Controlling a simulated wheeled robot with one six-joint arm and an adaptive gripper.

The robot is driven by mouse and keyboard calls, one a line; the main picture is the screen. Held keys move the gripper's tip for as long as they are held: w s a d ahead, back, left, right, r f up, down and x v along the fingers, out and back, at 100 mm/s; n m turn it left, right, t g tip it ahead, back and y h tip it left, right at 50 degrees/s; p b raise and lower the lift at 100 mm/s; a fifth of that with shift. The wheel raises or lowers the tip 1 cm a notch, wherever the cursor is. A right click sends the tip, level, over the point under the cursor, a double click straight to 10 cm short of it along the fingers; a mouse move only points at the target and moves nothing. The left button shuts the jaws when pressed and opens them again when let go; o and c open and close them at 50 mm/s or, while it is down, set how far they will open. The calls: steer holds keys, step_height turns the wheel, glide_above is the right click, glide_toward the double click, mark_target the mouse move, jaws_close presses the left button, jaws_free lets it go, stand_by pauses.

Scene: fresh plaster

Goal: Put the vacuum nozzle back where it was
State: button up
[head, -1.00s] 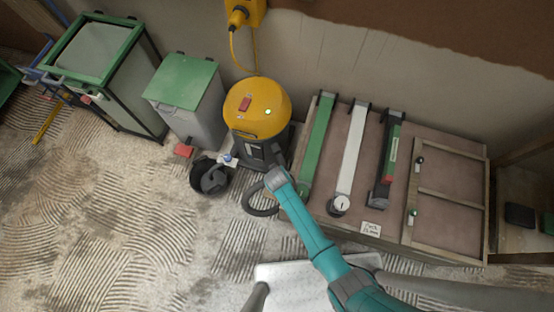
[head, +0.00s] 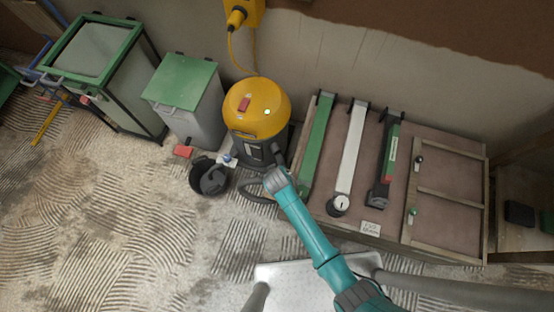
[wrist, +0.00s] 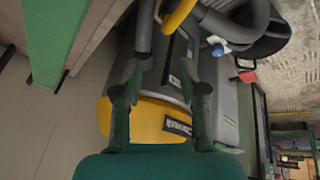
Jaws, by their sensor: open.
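The vacuum has a yellow domed top (head: 256,104) and a dark body, and stands against the wall; its yellow top also shows in the wrist view (wrist: 150,121). A dark tube (wrist: 145,28) runs along its side, near a yellow curved piece (wrist: 181,14). A dark grey hose (wrist: 232,28) bends away to the right. I cannot tell for sure which part is the nozzle. My gripper (wrist: 163,77) is open in front of the vacuum's body, its fingers apart with nothing clearly held between them. In the head view my wrist partly hides the hose loop (head: 256,198).
A green-lidded bin (head: 183,80) with a red pedal (head: 183,151) stands left of the vacuum. A low board (head: 325,222) with green and white beams is close on the right.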

steer(key=v, duration=0.8)
steer(key=shift+s+r, duration=0.15)
steer(key=shift+r, duration=0.15)
steer(key=s+d+r+m+t+y, duration=0.1)
steer(key=s+d+r+t, duration=0.15)
steer(key=s+d, duration=0.4)
steer(key=s+d+r+m+t+y, duration=0.15)
steer(key=s+d+r, duration=0.25)
steer(key=s, duration=0.5)
steer(key=s+d+r+t, duration=0.1)
steer(key=s+r, duration=0.3)
steer(key=r, duration=0.4)
steer(key=s+d+r+m+t+h, duration=0.1)
steer(key=s+d+r+t, duration=0.1)
steer(key=r, duration=0.7)
steer(key=s+d+r+m+t+h, duration=0.1)
steer(key=s+d+r+t, duration=0.1)
steer(key=s+r, duration=0.4)
step_height(320, 180, up, 2)
steer(key=shift+s+r+t, duration=0.2)
steer(key=shift+s+t, duration=0.1)
steer(key=shift+t, duration=0.2)
steer(key=shift+m, duration=0.25)
